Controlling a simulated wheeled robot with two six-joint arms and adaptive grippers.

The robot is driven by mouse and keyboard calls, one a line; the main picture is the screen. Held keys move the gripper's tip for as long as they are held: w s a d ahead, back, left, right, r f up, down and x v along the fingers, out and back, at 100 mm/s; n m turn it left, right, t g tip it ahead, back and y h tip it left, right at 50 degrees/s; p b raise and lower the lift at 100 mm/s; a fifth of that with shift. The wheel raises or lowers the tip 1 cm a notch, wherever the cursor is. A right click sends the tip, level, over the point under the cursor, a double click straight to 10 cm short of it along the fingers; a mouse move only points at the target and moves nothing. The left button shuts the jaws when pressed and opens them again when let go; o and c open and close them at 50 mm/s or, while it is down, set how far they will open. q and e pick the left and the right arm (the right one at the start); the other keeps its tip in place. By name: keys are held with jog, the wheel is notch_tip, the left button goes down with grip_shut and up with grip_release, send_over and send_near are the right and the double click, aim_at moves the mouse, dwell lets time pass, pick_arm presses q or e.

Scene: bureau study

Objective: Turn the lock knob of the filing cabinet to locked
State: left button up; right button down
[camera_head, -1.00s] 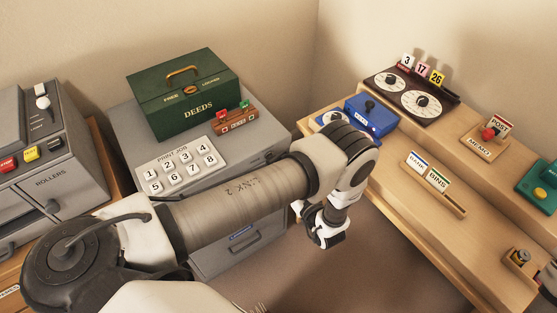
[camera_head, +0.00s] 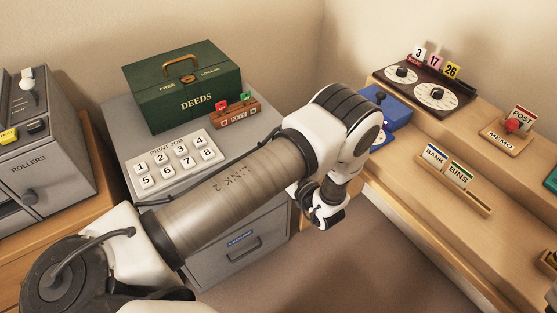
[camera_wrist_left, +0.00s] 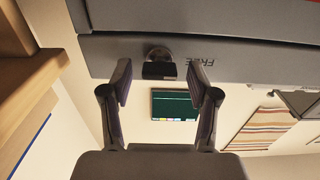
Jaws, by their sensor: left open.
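The grey filing cabinet (camera_head: 215,262) stands left of centre in the head view, its upper front partly hidden behind my left arm. Its dark lock knob (camera_wrist_left: 160,62) shows in the left wrist view on the grey front, beside upside-down lettering that reads FREE. My left gripper (camera_wrist_left: 160,80) is open, with one finger on each side of the knob in that picture. I cannot tell whether the fingers touch it. In the head view the left gripper (camera_head: 328,208) hangs below its wrist, right of the cabinet, and the knob is hidden. My right gripper is not in view.
A green deeds box (camera_head: 185,90), a small key rack (camera_head: 236,113) and a numbered print-job pad (camera_head: 174,161) sit on the cabinet. A wooden desk (camera_head: 420,190) stands to the right, with a blue device (camera_head: 392,112) near my wrist. Floor shows between cabinet and desk.

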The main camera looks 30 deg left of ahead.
pick_arm(q)
grip_shut()
jog(key=shift+m, duration=0.5)
jog(key=m, duration=1.6)
jog(key=shift+w+d+f+m, duration=0.15)
jog(key=shift+w+m, duration=0.05)
jog(key=shift+m, duration=0.2)
grip_release()
